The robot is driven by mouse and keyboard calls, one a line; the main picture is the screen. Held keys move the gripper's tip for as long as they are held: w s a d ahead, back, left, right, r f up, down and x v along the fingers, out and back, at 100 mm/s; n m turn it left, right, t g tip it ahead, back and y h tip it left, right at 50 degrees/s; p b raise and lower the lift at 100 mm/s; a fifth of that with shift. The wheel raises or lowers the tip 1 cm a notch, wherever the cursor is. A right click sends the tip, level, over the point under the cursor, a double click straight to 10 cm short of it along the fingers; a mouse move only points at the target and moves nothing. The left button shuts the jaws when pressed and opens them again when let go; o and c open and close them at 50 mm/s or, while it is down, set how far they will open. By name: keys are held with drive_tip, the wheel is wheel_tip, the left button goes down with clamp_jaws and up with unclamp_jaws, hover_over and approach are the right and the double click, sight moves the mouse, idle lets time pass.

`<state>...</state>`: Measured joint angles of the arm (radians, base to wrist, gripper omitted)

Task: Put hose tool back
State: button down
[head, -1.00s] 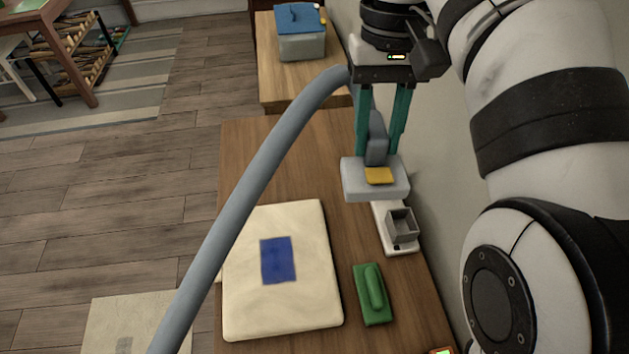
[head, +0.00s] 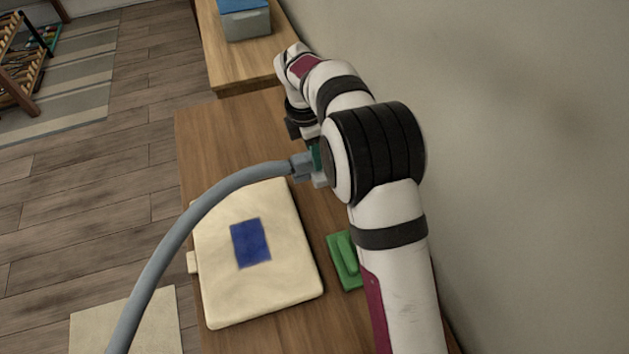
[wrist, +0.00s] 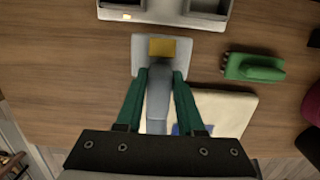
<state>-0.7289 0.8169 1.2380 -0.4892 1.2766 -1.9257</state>
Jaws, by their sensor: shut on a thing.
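The grey hose tool (head: 302,166) is in my gripper, with its thick grey hose (head: 190,218) arching to the lower left in the head view. In the wrist view, my gripper's (wrist: 160,76) teal fingers are closed on both sides of the tool's grey neck (wrist: 157,104). The tool's flat pale head (wrist: 200,56) carries a yellow patch. A white holder (wrist: 205,20) with a grey recess lies beyond the head at the top edge, apart from it in the picture. In the head view, my arm hides the holder and most of the gripper.
A green brush-like tool (head: 345,262) lies on the wooden bench (head: 225,130), partly behind my arm. A cream pad (head: 285,285) with a blue patch lies left of it. A lidded box (head: 245,25) stands on a farther table. The wall is close on the right.

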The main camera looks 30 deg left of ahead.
sight(314, 173)
wheel_tip(314, 173, down, 7)
drive_tip(key=shift+f, duration=0.1)
drive_tip(key=c, duration=0.5)
unclamp_jaws()
